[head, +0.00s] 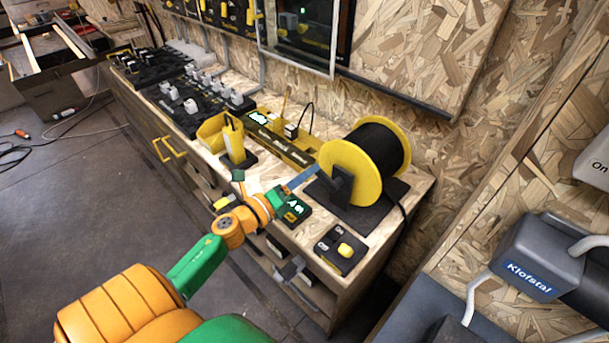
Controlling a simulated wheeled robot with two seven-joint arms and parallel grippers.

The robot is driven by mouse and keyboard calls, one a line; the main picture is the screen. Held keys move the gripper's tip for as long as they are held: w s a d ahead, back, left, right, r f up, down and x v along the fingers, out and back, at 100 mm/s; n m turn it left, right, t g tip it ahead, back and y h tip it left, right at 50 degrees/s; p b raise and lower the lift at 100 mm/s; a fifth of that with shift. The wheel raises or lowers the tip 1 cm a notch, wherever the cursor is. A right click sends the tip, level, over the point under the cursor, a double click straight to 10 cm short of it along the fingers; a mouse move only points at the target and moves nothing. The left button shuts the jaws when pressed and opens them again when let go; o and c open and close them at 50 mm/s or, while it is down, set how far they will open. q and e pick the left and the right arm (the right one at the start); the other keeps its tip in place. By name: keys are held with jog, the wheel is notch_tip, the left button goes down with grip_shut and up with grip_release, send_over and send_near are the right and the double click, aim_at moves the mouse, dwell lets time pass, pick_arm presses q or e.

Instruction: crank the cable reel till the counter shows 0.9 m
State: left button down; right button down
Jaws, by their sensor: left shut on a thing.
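The cable reel (344,170) stands at the right end of the workbench, with yellow flanges, a dark wound drum and a black base. A blue-grey crank arm (302,178) sticks out from its hub toward the lower left. My left gripper (284,192) is shut at the outer end of this crank; the handle itself is mostly hidden by the gripper. A small dark box with a lit display (294,211), likely the counter, sits just below the gripper. Its digits are too small and partly covered to read surely. My right gripper is not in view.
A dark box with a yellow button (345,250) sits at the bench's front right corner. A yellow holder (232,142) and a long yellow-black unit (283,142) stand left of the reel. A grey Klofstal machine (530,262) stands at the right.

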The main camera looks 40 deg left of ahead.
pick_arm(q)
jog(key=shift+d+r+m, duration=0.1)
jog(key=shift+r+m, duration=0.05)
jog(key=shift+m, duration=0.25)
jog(key=c, duration=0.5)
grip_release()
jog(key=s, duration=0.2)
jog(key=s+b, duration=0.1)
jog(key=s, duration=0.1)
jog(key=s+a, duration=0.1)
jog(key=s, duration=0.2)
